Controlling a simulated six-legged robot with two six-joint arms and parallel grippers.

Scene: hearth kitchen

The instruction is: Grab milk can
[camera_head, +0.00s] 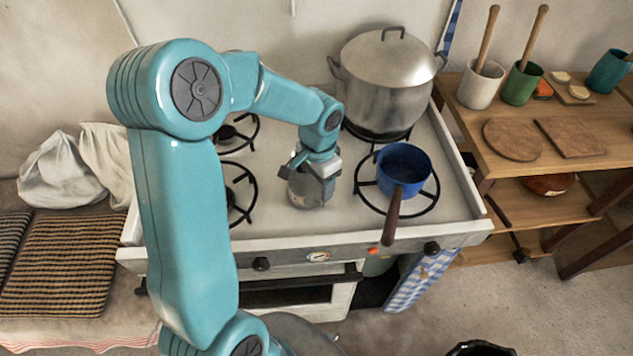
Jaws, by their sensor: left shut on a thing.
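The milk can (308,194) is a small grey metal can on the white stove top, between the left burners and the blue saucepan. My left arm comes in from the left and reaches down over it. My left gripper (312,168) is shut on the can's upper part from above. The gripper hides the top of the can. The can looks upright; I cannot tell whether its base touches the stove. My right gripper does not show.
A blue saucepan (403,166) stands close on the right, its handle over the stove's front edge. A large lidded pot (386,85) stands behind. A wooden shelf (520,165) with cups and boards is at the right. Cloth bags (65,170) lie at the left.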

